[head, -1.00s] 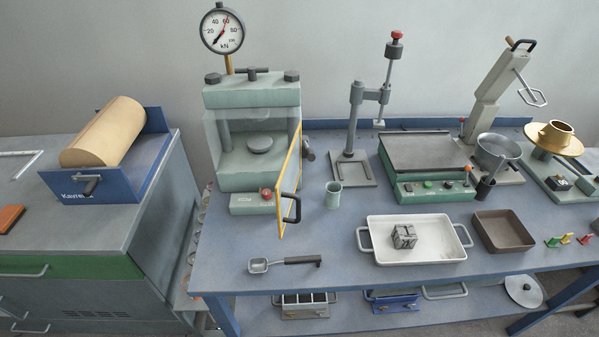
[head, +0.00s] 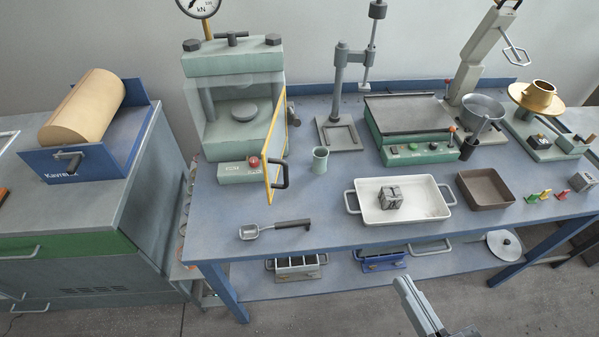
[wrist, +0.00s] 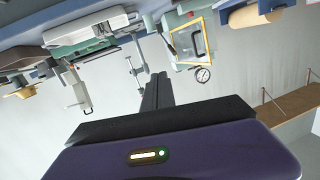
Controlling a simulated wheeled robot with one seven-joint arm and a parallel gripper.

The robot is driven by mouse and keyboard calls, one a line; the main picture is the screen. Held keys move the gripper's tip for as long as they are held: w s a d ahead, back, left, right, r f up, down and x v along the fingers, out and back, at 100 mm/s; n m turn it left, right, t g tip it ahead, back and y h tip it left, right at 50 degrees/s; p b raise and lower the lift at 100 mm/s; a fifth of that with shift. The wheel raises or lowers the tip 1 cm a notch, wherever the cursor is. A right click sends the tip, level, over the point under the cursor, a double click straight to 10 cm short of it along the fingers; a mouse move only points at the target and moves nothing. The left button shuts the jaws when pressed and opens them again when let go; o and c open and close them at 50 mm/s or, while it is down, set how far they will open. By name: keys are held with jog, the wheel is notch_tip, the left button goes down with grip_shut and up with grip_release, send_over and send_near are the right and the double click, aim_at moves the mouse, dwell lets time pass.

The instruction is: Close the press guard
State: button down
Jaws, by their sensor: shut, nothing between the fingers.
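The press (head: 233,110) is pale green and stands at the left end of the blue bench. Its guard (head: 270,150), a clear panel in a yellow frame, stands open, swung out towards the front from the press's right side. A black handle (head: 280,175) is on the guard. In the wrist view, which is upside down, the guard (wrist: 174,42) shows at upper right with the press's gauge (wrist: 203,75) below it. My gripper (wrist: 158,77) is shut and empty there, apart from the guard. In the head view part of my arm shows at bottom right, well away from the press.
A scoop (head: 275,229) lies in front of the press, and a small green cup (head: 320,160) stands right of the guard. A white tray (head: 425,197) holding a grey block is further right. Left is a cabinet (head: 75,215) with a roll unit. Floor in front is clear.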

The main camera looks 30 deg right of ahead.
jog(key=w+d+f+m, duration=0.2)
jog(key=w+d+m, duration=0.3)
jog(key=w, duration=0.3)
jog(key=w+d+f+m, duration=0.2)
jog(key=w+d+m, duration=0.3)
jog(key=w, duration=0.3)
jog(key=w+a+r+y+p, duration=0.3)
jog(key=w+a+y+p, duration=0.2)
jog(key=w+a+y, duration=0.4)
jog(key=shift+w+a+m, duration=0.4)
jog(key=shift+w+a, duration=1.55)
jog(key=shift+a, duration=1)
jog(key=shift+a+r, duration=0.1)
jog(key=shift+a, duration=0.05)
